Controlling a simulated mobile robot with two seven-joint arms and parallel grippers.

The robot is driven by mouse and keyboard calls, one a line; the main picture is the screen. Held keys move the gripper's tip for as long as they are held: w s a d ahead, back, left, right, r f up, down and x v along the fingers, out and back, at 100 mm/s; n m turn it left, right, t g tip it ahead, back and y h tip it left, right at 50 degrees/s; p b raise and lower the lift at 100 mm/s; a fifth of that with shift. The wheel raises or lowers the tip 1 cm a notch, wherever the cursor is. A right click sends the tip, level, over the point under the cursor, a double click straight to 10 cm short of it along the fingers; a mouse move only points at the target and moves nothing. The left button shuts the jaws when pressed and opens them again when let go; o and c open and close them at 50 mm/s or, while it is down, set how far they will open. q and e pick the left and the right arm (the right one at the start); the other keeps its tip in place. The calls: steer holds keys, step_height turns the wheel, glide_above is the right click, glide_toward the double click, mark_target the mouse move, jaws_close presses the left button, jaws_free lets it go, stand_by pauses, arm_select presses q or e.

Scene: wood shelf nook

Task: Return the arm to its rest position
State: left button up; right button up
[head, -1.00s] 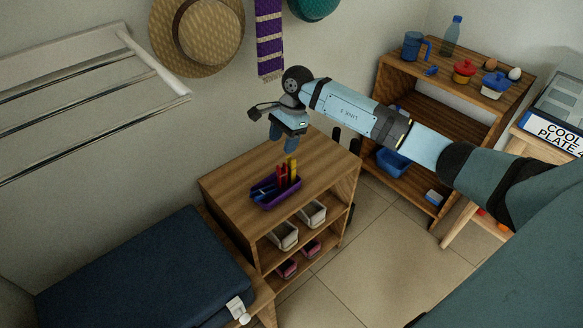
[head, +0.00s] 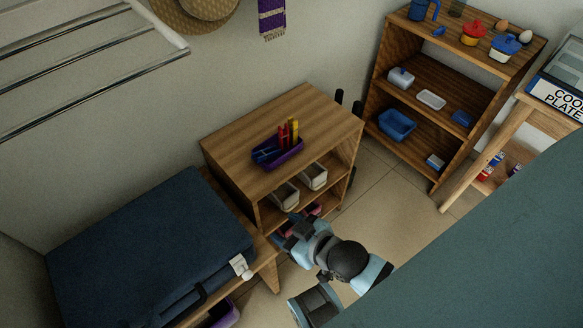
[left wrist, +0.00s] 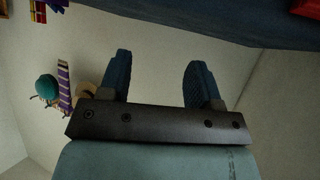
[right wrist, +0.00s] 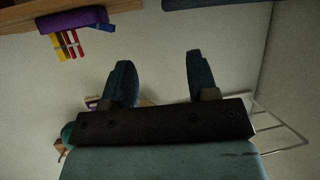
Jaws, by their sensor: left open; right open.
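My left gripper (left wrist: 158,80) is open in the left wrist view, its two dark blue fingers apart with nothing between them. My right gripper (right wrist: 158,80) is open and empty in the right wrist view. In the head view, parts of my arms and wrists show low in the middle, in front of the small wooden shelf (head: 235,150). I cannot clearly tell the fingertips apart there. The purple tray (head: 290,158) with red, yellow and blue items stands on that shelf, clear of the grippers; it also shows in the right wrist view (right wrist: 72,19).
A dark blue case (head: 150,250) lies on a low wooden bench at left. A taller wooden shelf (head: 400,52) with containers stands at back right. A metal rack (head: 100,75) is on the wall at upper left. Tiled floor is open between the shelves.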

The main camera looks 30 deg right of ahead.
arm_select(q)
step_height(320, 180, up, 17)
steer(key=s+a+y+p, duration=0.1)
steer(key=a+p, duration=0.1)
steer(key=p, duration=2.4)
steer(key=shift+s+a+f+g, duration=0.15)
steer(key=shift+s+g, duration=0.1)
steer(key=shift+g, duration=0.15)
arm_select(e)
steer(key=s+d+r+m+g+h, duration=0.1)
steer(key=s+d+r, duration=0.1)
steer(key=r, duration=1.3)
steer(key=shift+s+r+g, duration=0.3)
steer(key=shift+s+r, duration=0.1)
steer(key=shift+s, duration=0.15)
steer(key=shift+r, duration=0.3)
steer(key=shift+f, duration=0.15)
